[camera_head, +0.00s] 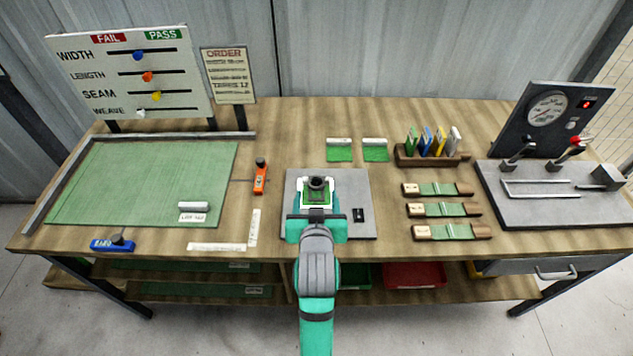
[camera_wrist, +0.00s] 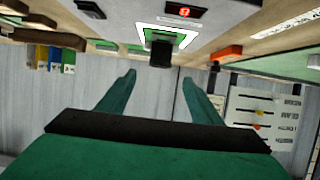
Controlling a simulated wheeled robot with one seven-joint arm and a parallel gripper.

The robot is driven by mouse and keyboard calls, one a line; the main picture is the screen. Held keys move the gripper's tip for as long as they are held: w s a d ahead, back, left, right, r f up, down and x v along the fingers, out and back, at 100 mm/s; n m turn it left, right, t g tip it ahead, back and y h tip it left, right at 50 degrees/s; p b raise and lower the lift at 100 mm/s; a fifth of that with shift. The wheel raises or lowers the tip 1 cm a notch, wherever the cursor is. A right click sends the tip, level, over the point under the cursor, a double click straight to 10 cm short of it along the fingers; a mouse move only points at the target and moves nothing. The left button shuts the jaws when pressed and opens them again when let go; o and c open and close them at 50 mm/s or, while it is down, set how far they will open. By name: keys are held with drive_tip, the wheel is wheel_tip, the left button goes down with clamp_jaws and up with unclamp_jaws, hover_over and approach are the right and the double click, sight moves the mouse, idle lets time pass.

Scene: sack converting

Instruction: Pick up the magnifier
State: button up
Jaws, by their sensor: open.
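A small dark round piece, which looks like the magnifier (camera_head: 318,183), stands on a bright white-framed green square on the grey plate (camera_head: 357,185) at the middle of the bench. In the wrist view the magnifier (camera_wrist: 160,52) is a black block against the lit square, just beyond the fingertips and between their lines. My gripper (camera_head: 317,212) is in front of it, on the near side. In the wrist view my gripper (camera_wrist: 158,80) has its two green fingers apart with nothing between them. The lower part of the magnifier is partly hidden in the head view.
An orange tool (camera_head: 261,178) lies left of the plate. A wooden holder (camera_head: 431,159) with coloured cards and several strapped samples (camera_head: 437,189) are to the right. A gauge fixture (camera_head: 555,205) fills the right end. A green mat (camera_head: 140,180) covers the left side.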

sight(317, 183)
drive_tip(key=x, duration=0.4)
drive_tip(key=shift+w+f, duration=0.1)
drive_tip(key=shift+w, duration=0.2)
drive_tip(key=shift+f+x, duration=0.15)
drive_tip(key=shift+x, duration=1.3)
drive_tip(key=shift+f+x, duration=0.15)
drive_tip(key=shift+x, duration=1.25)
drive_tip(key=shift+s, duration=0.1)
drive_tip(key=c, duration=1.2)
drive_tip(key=shift+r, duration=0.2)
drive_tip(key=shift+c, duration=0.2)
